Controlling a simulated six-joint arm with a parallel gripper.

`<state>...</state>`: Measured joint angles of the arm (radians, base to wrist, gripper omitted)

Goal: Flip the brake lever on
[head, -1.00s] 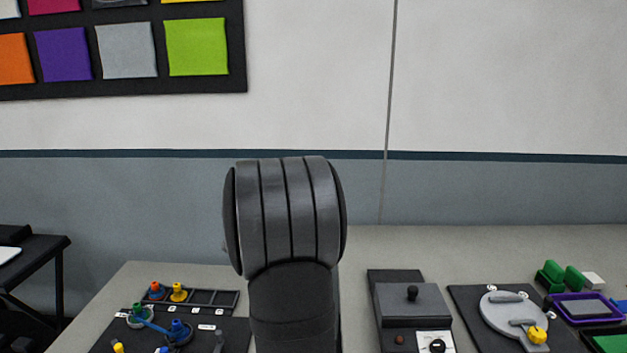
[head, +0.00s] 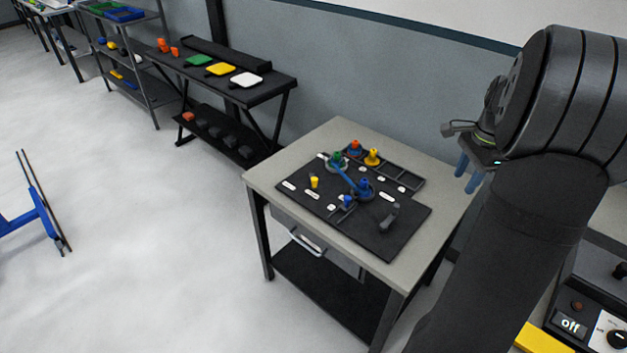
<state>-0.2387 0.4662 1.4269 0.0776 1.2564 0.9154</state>
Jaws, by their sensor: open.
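A black board (head: 395,240) lies on a grey-topped table (head: 268,175). A dark grey upright lever-like part (head: 390,214) stands near the board's right front corner; it may be the brake lever, but the labels are too small to read. My gripper (head: 468,173) is at the right of the head view, with blue fingertips pointing down. It appears to the right of the board, apart from it and empty. Its fingers are small and partly seen from the side.
On the board, a blue bar (head: 347,178) links a green-topped and a blue-topped post; a yellow peg (head: 314,182) stands near its left. A rack (head: 399,179) with orange and yellow knobs lies behind. A control box reading "off" (head: 571,325) is at the lower right. Open floor lies left.

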